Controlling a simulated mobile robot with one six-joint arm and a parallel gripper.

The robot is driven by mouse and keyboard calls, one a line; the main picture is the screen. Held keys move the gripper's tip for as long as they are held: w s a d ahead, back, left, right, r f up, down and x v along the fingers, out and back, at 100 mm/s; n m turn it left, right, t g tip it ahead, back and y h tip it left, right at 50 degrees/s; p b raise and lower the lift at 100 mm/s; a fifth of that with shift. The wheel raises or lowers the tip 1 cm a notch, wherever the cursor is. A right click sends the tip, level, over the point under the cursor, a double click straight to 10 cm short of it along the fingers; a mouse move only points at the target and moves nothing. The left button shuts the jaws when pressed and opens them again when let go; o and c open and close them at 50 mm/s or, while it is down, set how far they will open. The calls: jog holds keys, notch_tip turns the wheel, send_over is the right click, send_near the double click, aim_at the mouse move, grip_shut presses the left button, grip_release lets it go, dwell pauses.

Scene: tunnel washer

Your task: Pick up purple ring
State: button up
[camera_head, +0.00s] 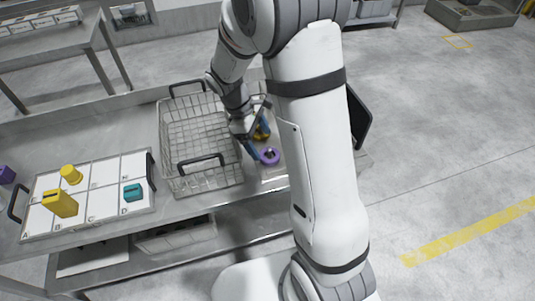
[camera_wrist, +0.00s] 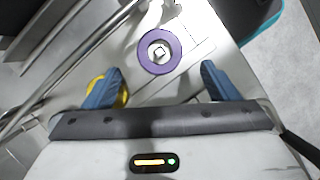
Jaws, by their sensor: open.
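The purple ring (camera_wrist: 147,62) lies flat on the metal surface in the wrist view, ahead of my open fingers and a little left of the middle of the gap. It also shows in the head view (camera_head: 269,156), just right of the wire basket. My gripper (camera_wrist: 160,86) is open and empty, with a blue finger on each side. In the head view my gripper (camera_head: 250,148) is low over the table beside the ring. A yellow object (camera_wrist: 121,92) is partly hidden behind my left finger in the wrist view.
The wire basket (camera_head: 164,140) with black handles stands close left of my gripper. A white lettered tray (camera_head: 98,205) farther left holds a yellow cylinder (camera_head: 71,174), a yellow block (camera_head: 60,204) and a teal block (camera_head: 133,193). A purple object (camera_head: 6,175) is at the left edge.

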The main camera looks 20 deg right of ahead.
aim_at(267, 152)
jog(key=x, duration=0.5)
jog(key=c, duration=1.1)
